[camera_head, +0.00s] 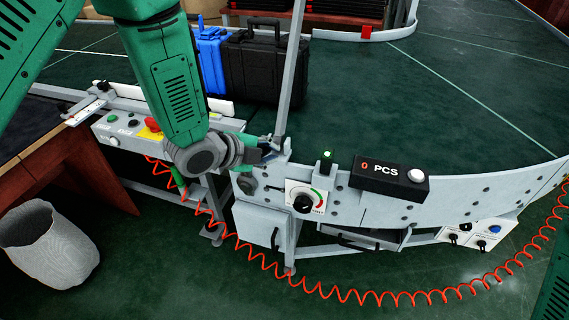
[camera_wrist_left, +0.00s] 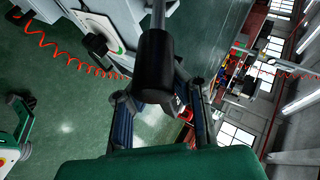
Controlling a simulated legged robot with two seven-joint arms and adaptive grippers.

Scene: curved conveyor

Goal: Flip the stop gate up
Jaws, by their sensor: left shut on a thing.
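The stop gate shows in the head view as a long grey bar (camera_head: 291,75). It rises steeply from a bracket on the near conveyor rail and runs out of the top edge, passing in front of the black case and far rail. My left gripper (camera_head: 262,150) is at the bar's base, its fingers partly hidden by my wrist. In the left wrist view, a black cylindrical handle (camera_wrist_left: 155,65) on a grey rod sits between the fingers of this gripper (camera_wrist_left: 160,100), which is shut on it. My right gripper is not in view.
A black case (camera_head: 262,65) and a blue case (camera_head: 211,60) stand on the green belt (camera_head: 400,110) behind the gate. A dial (camera_head: 303,202) and a counter box (camera_head: 388,178) sit right of my gripper. A button panel (camera_head: 130,127) is left. An orange coiled cable (camera_head: 345,295) hangs below.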

